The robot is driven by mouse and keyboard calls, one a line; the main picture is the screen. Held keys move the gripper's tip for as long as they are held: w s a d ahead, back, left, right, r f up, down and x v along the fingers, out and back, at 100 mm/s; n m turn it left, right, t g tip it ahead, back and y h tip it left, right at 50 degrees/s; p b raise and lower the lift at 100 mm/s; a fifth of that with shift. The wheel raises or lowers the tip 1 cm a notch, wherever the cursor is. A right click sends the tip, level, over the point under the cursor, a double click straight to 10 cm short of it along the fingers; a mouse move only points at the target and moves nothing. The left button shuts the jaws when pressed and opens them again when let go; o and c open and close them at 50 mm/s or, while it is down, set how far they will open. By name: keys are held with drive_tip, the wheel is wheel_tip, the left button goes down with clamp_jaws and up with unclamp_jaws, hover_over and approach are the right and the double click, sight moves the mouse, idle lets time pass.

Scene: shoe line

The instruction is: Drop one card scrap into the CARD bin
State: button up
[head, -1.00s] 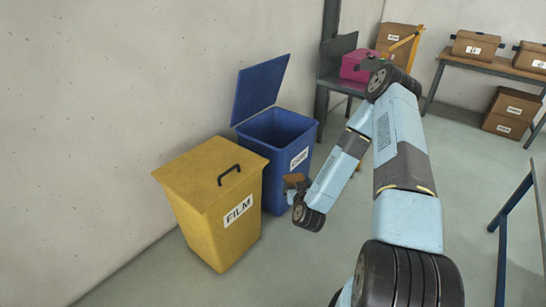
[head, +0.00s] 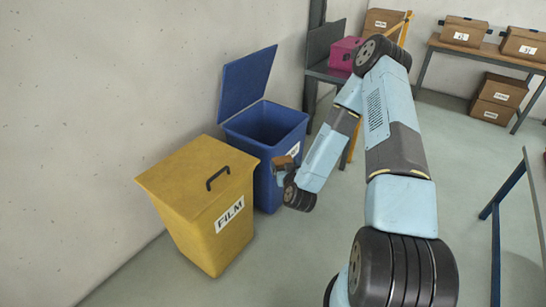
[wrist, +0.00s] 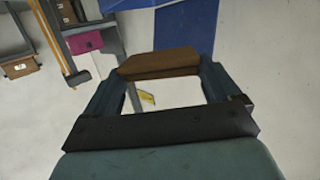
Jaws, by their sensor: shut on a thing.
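My gripper (head: 282,168) is shut on a brown card scrap (head: 284,161). In the wrist view the card scrap (wrist: 160,64) spans the two fingertips of my gripper (wrist: 160,72). The CARD bin is likely the blue bin (head: 265,172), whose lid (head: 248,82) stands open and whose dark inside shows. Its white label (head: 294,150) is partly hidden and hard to read. In the head view, the scrap appears in front of the blue bin's right side, below its rim. In the wrist view a blue surface (wrist: 187,24) shows behind the scrap.
A yellow bin labelled FILM (head: 205,225) stands left of the blue bin, its lid (head: 195,167) shut. Behind are a pink box (head: 344,53) on a grey stand and a table (head: 480,53) with cartons. A blue-legged table (head: 517,190) stands right. The floor between is clear.

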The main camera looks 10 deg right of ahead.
drive_tip(key=shift+d, duration=2.65)
